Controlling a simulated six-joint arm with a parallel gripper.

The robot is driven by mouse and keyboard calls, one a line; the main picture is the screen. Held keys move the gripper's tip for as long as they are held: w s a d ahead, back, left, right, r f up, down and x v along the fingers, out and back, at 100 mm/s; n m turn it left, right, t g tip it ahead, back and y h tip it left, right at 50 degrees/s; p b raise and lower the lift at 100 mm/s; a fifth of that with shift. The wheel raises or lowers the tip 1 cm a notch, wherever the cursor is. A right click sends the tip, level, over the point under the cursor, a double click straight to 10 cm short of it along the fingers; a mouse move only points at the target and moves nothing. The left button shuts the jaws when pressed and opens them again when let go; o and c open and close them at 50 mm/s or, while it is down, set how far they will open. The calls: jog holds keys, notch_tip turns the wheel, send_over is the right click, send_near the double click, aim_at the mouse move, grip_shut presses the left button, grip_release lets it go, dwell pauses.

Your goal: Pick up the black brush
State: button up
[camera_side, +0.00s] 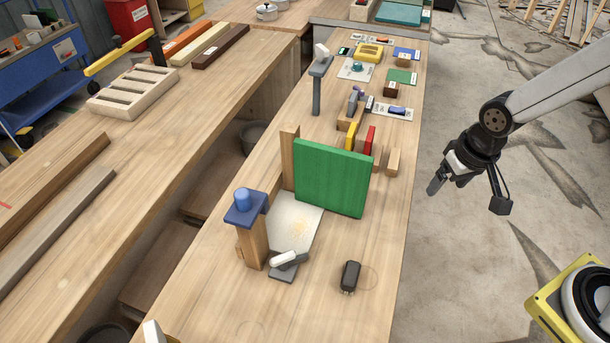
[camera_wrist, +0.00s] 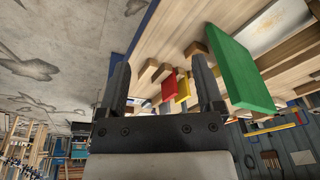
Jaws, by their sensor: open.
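A small black object with a pale fringe at its near end, which looks like the black brush (camera_side: 350,275), lies on the near part of the narrow wooden workbench (camera_side: 330,320). A faint circle shows on the wood beside it. My gripper (camera_side: 436,186) hangs off the bench's right side, over the concrete floor, well apart from the brush. In the wrist view my gripper (camera_wrist: 160,62) shows two dark fingers spread wide with nothing between them. I cannot make out the brush in the wrist view.
A green upright panel (camera_side: 330,178) stands mid-bench, with red and yellow blocks behind it. Bare wood surrounds the brush.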

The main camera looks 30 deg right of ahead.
jog(key=w+a+f+m+g, duration=0.15)
jog(key=a+f+m, duration=0.25)
jog(key=a, duration=0.6)
jog(key=m, duration=0.3)
send_over(351, 273)
jog(key=d, duration=0.2)
jog(key=f, duration=0.3)
jog(key=shift+w+a+f+g, duration=0.2)
jog(key=shift+w+f+g, duration=0.05)
jog(key=shift+w+f, duration=0.15)
jog(key=shift+s+a+f, duration=0.25)
jog(key=shift+a+f, duration=0.05)
jog(key=shift+a, duration=0.3)
jog(key=shift+f, duration=0.1)
jog(key=shift+f, duration=1.2)
jog(key=shift+f, duration=0.1)
jog(key=shift+s+a+f, duration=0.15)
jog(key=shift+f, duration=2.35)
